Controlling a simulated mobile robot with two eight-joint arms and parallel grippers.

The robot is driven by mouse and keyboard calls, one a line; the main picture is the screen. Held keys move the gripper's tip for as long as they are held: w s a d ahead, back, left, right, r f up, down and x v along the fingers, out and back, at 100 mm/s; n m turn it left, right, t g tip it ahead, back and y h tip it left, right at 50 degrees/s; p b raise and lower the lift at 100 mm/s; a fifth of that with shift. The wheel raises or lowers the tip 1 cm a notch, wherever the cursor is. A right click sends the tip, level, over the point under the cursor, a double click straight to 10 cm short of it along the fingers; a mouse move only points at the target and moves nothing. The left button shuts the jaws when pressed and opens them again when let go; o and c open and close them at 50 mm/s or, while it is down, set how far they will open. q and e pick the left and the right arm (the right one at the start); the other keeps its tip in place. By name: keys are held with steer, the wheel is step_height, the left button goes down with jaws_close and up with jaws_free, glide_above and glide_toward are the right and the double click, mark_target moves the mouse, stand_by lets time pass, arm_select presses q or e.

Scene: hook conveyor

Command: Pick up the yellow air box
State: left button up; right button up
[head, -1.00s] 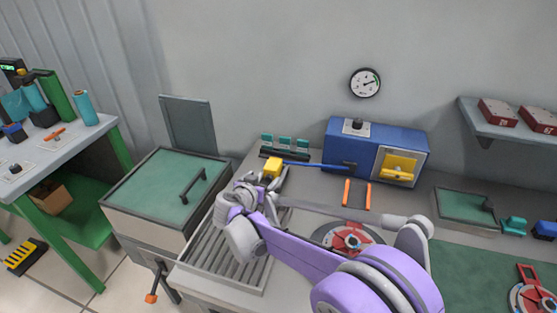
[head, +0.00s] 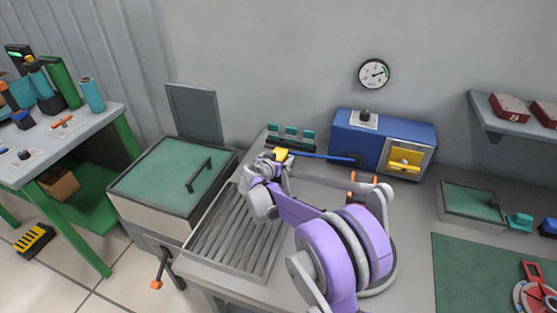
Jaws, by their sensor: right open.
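The small yellow box (head: 282,154) is on the bench at the back, just behind my right gripper; its lower part is hidden by the gripper. A blue bar (head: 325,158) runs right from near it toward the blue cabinet. My right gripper (head: 275,162) is open at the near side of the yellow box, very close to it; whether the fingers touch it or straddle it I cannot tell. My left gripper is not in view.
A slatted grey tray (head: 222,240) lies below my right arm. The blue cabinet (head: 345,130) with a yellow-handled front stands at the back. Teal clips (head: 291,134) stand behind the box. A green-lidded bin (head: 165,178) is at left, a shelf (head: 490,125) at right.

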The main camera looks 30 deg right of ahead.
jaws_close()
stand_by(0.6)
